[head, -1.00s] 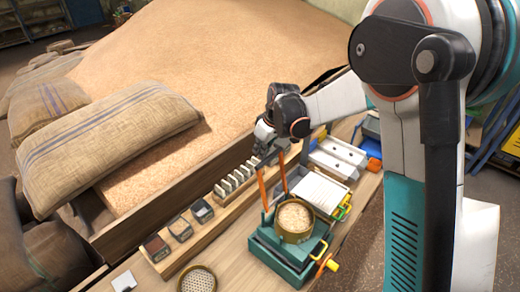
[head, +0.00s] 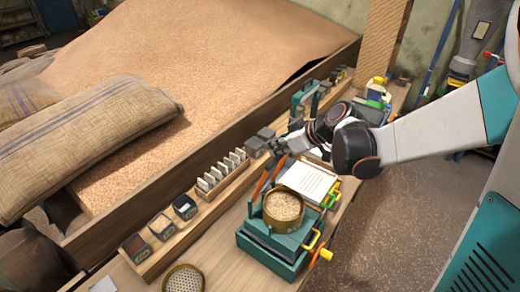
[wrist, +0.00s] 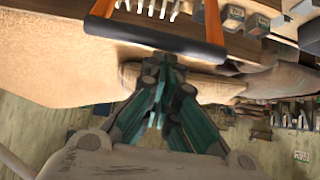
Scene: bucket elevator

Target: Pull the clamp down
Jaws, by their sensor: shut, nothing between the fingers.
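The clamp shows as two orange uprights (head: 262,184) on the teal device (head: 275,250) in the head view, standing up behind the round pan of grain (head: 284,206). In the wrist view the clamp's dark crossbar (wrist: 150,37) runs between the two orange arms and lies just beyond my fingertips. My gripper (head: 274,146) is above the upper end of the clamp in the head view. In the wrist view my gripper (wrist: 163,64) is shut and empty. I cannot tell whether the fingertips touch the crossbar. The crossbar is not clear in the head view.
A wooden rack of pale slips (head: 222,172) and several small dark boxes (head: 185,207) line the bench's back edge. A white ridged tray (head: 303,180) is beside the device. A round sieve (head: 184,279) lies at the front. Grain and sacks (head: 80,140) fill the area behind.

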